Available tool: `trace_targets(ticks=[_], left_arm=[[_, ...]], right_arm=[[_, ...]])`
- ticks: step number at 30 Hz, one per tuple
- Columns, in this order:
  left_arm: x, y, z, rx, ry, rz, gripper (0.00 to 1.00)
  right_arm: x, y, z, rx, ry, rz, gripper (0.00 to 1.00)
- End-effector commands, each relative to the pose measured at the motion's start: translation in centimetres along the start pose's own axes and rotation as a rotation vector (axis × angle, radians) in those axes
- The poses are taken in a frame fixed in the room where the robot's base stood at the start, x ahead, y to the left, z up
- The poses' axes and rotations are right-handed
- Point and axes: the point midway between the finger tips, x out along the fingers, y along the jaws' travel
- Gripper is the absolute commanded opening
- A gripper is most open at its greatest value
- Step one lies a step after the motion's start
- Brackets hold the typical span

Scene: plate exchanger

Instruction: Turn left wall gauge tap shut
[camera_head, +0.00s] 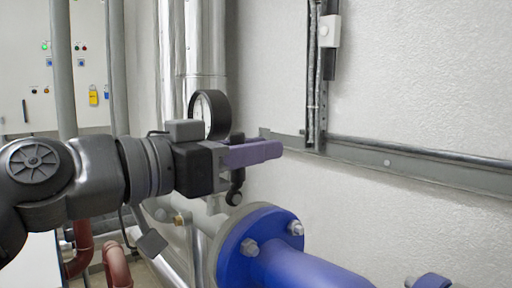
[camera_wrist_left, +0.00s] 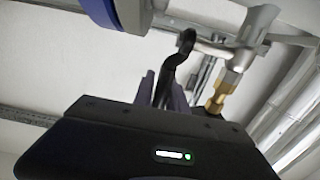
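The round wall gauge (camera_head: 209,114) has a black rim and stands behind my left gripper in the head view. My left gripper (camera_head: 268,152) has purple fingers pointing right, just in front of and below the gauge. The tap's black lever (camera_head: 236,190) hangs below the fingers; its upper part is hidden behind them. In the left wrist view the bent black lever (camera_wrist_left: 170,77) reaches down between the two fingers (camera_wrist_left: 163,92) of my left gripper. I cannot tell whether they press on it. The metal tap body (camera_wrist_left: 245,45) with a brass fitting (camera_wrist_left: 225,85) is beside the lever. My right gripper is not in view.
A blue flanged pipe (camera_head: 258,245) lies just below and right of my left gripper. Vertical pipes (camera_head: 205,45) stand behind it. A metal rail (camera_head: 400,162) runs along the wall at right. A control panel (camera_head: 25,75) is at far left.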

Motion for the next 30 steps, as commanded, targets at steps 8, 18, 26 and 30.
trace_targets(ticks=[8, 18, 26, 30], left_arm=[[-0.03, -0.02, -0.02, 0.0, 0.0, 0.0, 0.0], [-0.04, -0.02, -0.03, 0.0, 0.0, 0.0, 0.0], [-0.04, -0.03, -0.04, 0.0, 0.001, -0.001, 0.0], [-0.04, -0.03, -0.04, 0.0, 0.001, -0.001, 0.0]], right_arm=[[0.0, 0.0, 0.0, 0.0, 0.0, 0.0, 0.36], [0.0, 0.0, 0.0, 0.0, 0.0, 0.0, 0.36], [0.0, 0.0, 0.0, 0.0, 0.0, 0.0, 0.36], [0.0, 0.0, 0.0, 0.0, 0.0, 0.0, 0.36]])
